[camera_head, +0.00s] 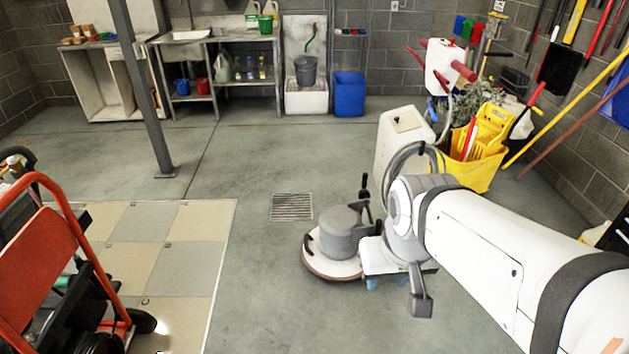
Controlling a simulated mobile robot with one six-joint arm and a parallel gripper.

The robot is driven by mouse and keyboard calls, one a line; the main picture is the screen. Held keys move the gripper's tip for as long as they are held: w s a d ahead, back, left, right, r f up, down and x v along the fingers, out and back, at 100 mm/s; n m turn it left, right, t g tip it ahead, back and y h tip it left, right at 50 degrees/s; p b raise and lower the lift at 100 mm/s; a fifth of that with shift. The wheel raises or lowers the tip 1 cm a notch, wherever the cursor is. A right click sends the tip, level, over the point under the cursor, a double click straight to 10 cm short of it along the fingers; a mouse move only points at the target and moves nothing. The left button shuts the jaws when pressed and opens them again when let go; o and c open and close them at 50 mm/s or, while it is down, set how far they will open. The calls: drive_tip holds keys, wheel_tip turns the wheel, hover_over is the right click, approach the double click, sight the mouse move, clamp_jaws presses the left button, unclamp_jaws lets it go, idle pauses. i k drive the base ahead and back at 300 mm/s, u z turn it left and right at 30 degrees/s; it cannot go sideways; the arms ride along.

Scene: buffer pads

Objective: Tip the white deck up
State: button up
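The white deck (329,266) is a low round disc with a brownish lower rim, lying about level on the grey floor near the middle of the view. A grey motor housing (340,234) stands on top of it. Dark lever-like parts (364,194) rise at its right side. My white arm reaches in from the lower right, and its grey wrist joints end just right of the deck. I cannot make out gripper fingers there; the arm's end is hidden among the grey parts. Whether anything touches the deck cannot be told.
Tiled flooring (190,240) and a red hand truck (40,260) are further left. A white tank (400,145) and yellow mop bucket (483,172) stand behind my arm. A post (145,90) stands back left. The floor between is clear.

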sight(329, 250)
drive_tip(key=z, duration=0.15)
drive_tip(key=i, duration=0.9)
drive_tip(key=u, duration=0.05)
drive_tip(key=k, duration=0.55)
drive_tip(key=u, duration=0.65)
drive_tip(key=i, duration=1.75)
drive_tip(key=z, duration=0.6)
